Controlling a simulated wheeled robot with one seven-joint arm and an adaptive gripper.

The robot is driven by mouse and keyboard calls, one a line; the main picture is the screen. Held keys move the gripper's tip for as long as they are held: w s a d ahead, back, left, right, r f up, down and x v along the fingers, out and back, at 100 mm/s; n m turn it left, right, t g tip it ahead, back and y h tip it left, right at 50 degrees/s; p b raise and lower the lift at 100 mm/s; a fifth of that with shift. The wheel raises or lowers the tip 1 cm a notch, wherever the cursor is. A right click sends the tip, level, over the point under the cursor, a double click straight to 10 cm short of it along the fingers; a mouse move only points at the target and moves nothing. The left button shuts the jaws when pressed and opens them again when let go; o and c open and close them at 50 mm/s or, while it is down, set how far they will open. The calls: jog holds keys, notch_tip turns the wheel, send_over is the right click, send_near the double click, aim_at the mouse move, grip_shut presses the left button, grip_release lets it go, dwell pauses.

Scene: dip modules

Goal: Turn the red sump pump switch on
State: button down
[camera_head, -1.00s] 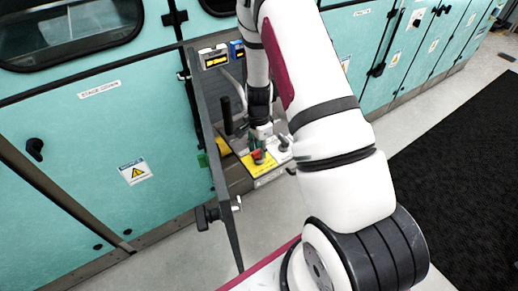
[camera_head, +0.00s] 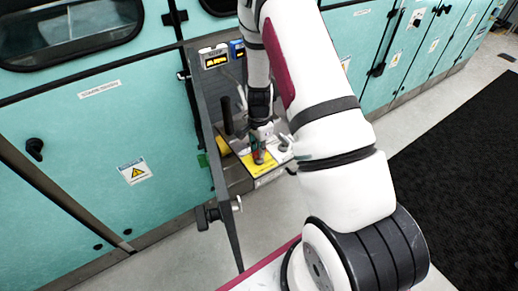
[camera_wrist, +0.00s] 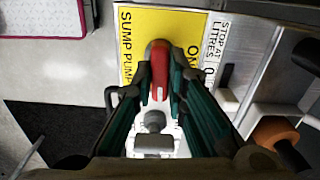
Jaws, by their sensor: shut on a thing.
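The red sump pump switch (camera_wrist: 158,52) stands on a yellow label (camera_wrist: 138,18) marked "SUMP PUMP" and "ON" in the wrist view. My gripper (camera_wrist: 158,80) has its green-sided fingers on either side of the red lever and is shut on it. In the head view my gripper (camera_head: 258,153) reaches down to the yellow label (camera_head: 262,168) on the small panel in the cabinet opening. The red switch is mostly hidden by the fingers there. A grey knob-like part (camera_wrist: 155,121) shows between the fingers in the wrist view.
An open grey door (camera_head: 212,150) stands just left of the panel. A black upright handle (camera_head: 228,116) rises behind it. A white label (camera_wrist: 219,42) reading "STOP AT" and "LITRES" and an orange knob (camera_wrist: 276,132) lie right of the switch.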

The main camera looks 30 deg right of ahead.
jog(key=n, duration=0.3)
jog(key=shift+n, duration=0.4)
jog(key=n, duration=0.4)
jog(key=shift+n+b, duration=0.3)
jog(key=shift+b, duration=0.05)
jog(key=n, duration=0.4)
jog(key=shift+n, duration=2.4)
jog(key=c, duration=1.6)
grip_release()
